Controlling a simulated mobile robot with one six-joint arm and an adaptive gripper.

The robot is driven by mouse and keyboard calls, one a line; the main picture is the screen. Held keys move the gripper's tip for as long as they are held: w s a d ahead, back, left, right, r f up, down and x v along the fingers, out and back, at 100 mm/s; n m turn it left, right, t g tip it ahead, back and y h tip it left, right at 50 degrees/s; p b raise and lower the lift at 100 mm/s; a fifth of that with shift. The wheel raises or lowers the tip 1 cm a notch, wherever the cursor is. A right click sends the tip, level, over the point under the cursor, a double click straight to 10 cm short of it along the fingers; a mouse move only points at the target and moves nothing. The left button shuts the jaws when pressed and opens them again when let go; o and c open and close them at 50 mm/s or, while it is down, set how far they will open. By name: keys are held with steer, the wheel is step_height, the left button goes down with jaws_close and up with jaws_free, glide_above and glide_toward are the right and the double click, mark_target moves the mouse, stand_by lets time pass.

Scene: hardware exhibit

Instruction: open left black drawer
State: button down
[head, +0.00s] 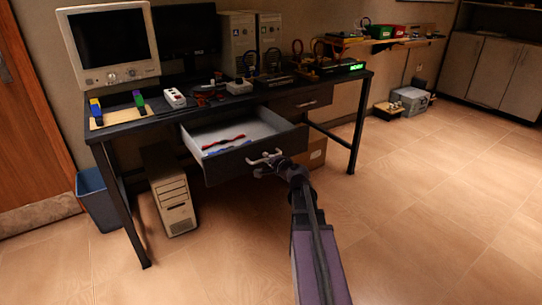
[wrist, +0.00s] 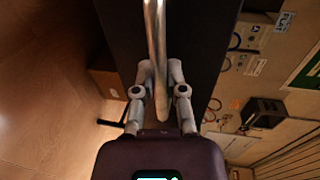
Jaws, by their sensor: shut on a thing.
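The left black drawer (head: 252,153) is pulled out under the dark desk, its pale inside showing red and blue items. Its dark front (wrist: 203,50) fills the upper middle of the wrist view. The silver bar handle (wrist: 154,25) runs down from the top of the wrist view between my fingers. In the head view the handle (head: 264,158) shows at the drawer front. My gripper (wrist: 160,75) is shut on the handle, one finger on each side of the bar. In the head view my gripper (head: 279,164) partly hides the handle's right end.
A computer tower (head: 172,200) and a blue bin (head: 98,203) stand below left. A cardboard box (head: 315,152) is behind my gripper.

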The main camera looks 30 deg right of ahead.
steer(key=shift+s+a, duration=0.35)
steer(key=c, duration=0.7)
jaws_free()
steer(key=shift+d, duration=0.25)
